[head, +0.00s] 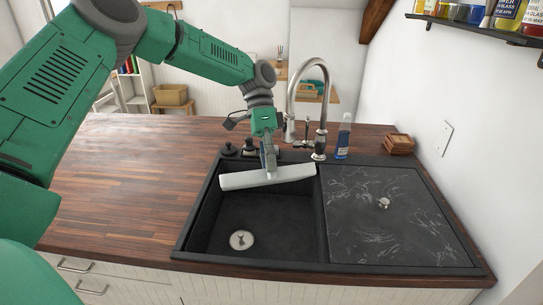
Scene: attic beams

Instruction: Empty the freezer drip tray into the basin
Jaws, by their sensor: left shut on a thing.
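The drip tray (240,181) is a long, narrow, light grey piece. It spans the back part of the dark basin (262,214) from left to right, in front of the faucet. My left gripper (269,170) comes down from above and is shut on the tray near its middle. The tray's inside is hard to make out, and I cannot tell whether it holds water. The basin floor shows a round metal drain (241,240) and no visible pool. My right gripper is not in view.
A tall metal faucet (323,100) rises behind the basin, close to the gripper. A blue bottle (343,138) and small brown wooden stack (399,144) stand behind the sink. A dark marbled panel (385,215) lies right of the basin. The wooden counter (130,180) is clear at left.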

